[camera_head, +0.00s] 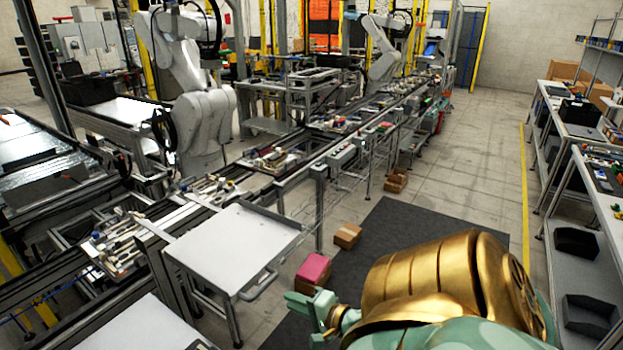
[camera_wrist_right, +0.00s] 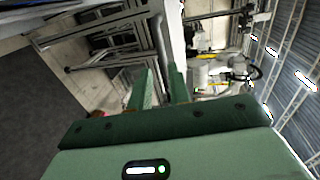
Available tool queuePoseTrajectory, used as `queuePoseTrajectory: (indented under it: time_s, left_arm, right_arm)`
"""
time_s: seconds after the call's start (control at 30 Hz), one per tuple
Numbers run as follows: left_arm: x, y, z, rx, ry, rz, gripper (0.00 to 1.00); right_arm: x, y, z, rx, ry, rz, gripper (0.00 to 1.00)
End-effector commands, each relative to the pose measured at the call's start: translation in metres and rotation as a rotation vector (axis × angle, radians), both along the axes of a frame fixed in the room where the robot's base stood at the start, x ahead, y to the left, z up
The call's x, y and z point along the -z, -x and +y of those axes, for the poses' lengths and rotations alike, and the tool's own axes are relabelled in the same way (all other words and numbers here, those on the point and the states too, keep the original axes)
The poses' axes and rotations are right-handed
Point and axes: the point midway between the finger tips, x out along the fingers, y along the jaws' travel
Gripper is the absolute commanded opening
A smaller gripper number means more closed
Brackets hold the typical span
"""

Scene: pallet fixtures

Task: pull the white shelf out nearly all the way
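The white shelf (camera_head: 235,245) is a flat white panel in a grey frame, at lower centre-left in the head view. A grey bar handle (camera_head: 260,286) is on its right front side. My right gripper (camera_head: 305,304) has pale green fingers and is to the right of the handle, apart from it in the head view. In the right wrist view, the fingers of my right gripper (camera_wrist_right: 161,80) stand open with a gap, and a grey bar (camera_wrist_right: 160,40) shows beyond and between them. I see nothing gripped. My left gripper is in neither view.
A second white panel (camera_head: 140,326) lies at the lower left. A pink box (camera_head: 314,268) and a cardboard box (camera_head: 347,235) are on the floor by the dark mat (camera_head: 400,228). A conveyor line (camera_head: 330,150) runs behind the shelf. The mat beyond my right arm is clear.

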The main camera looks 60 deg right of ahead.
Motion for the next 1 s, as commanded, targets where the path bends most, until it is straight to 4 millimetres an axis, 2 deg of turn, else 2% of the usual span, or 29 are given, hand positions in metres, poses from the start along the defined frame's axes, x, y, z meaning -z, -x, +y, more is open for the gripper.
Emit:
queuePoseTrajectory:
  time_s: [0.03,0.1,0.3,1.0]
  left_arm:
    - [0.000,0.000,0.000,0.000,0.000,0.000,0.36]
    - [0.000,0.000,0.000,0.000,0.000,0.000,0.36]
    - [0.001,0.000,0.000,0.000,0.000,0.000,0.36]
    - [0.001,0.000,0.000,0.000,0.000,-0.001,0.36]
  right_arm:
    - [-0.001,0.013,0.002,-0.001,-0.001,0.005,0.19]
    - [-0.004,0.026,0.003,0.000,0.000,0.003,0.19]
    - [-0.009,0.047,0.005,0.000,0.000,0.001,0.19]
    - [-0.010,0.050,0.006,-0.003,0.016,0.002,0.19]
